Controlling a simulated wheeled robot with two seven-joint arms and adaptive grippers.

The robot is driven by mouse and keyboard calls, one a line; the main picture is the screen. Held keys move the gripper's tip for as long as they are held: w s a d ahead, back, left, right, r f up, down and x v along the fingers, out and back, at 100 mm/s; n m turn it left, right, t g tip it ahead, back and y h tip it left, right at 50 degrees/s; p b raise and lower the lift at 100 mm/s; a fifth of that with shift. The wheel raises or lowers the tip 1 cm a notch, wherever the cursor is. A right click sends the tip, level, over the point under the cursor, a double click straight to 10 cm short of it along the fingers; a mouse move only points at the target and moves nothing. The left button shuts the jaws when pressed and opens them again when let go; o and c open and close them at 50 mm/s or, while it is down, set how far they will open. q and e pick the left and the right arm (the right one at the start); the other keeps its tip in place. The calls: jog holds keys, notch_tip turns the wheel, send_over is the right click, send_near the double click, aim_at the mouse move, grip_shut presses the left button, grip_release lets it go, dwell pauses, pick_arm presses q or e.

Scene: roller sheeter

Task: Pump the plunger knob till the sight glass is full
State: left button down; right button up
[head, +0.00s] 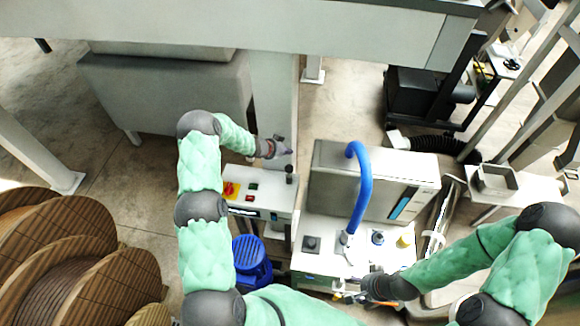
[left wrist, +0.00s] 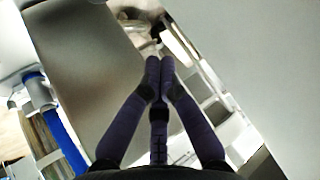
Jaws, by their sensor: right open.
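A black knob (head: 290,169) stands upright at the right end of the white control box; I cannot tell for sure that it is the plunger knob. My left gripper (head: 287,150) is just above and behind it in the head view. In the left wrist view its fingertips (left wrist: 160,68) meet, with nothing seen between them. A slanted window with a blue strip (head: 403,203), perhaps the sight glass, is on the grey cabinet's front; its level is too small to read. My right gripper (head: 340,296) is open, low at the front edge of the white bench unit.
A blue hose (head: 362,185) arches up from the bench unit (head: 325,262). A square black knob (head: 311,243), a dark blue knob (head: 377,238) and a yellow part (head: 405,241) sit on its top. A blue motor (head: 250,262) and wooden reels (head: 75,265) are at lower left.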

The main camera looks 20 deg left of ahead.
aim_at(287, 170)
pick_arm(q)
jog(key=shift+f, duration=0.2)
notch_tip(287, 170, down, 9)
jog(key=b, duration=0.6)
jog(key=shift+r, duration=0.2)
jog(key=shift+f+b, duration=0.1)
jog(key=shift+b, duration=0.25)
dwell(0.9)
jog(key=shift+f+b, duration=0.25)
jog(key=shift+b, duration=0.05)
jog(key=shift+f+b, duration=1.65)
jog(key=shift+f, duration=0.35)
dwell(2.0)
jog(key=shift+d+r, duration=0.1)
jog(key=shift+r+p, duration=1.5)
jog(key=shift+r, duration=0.8)
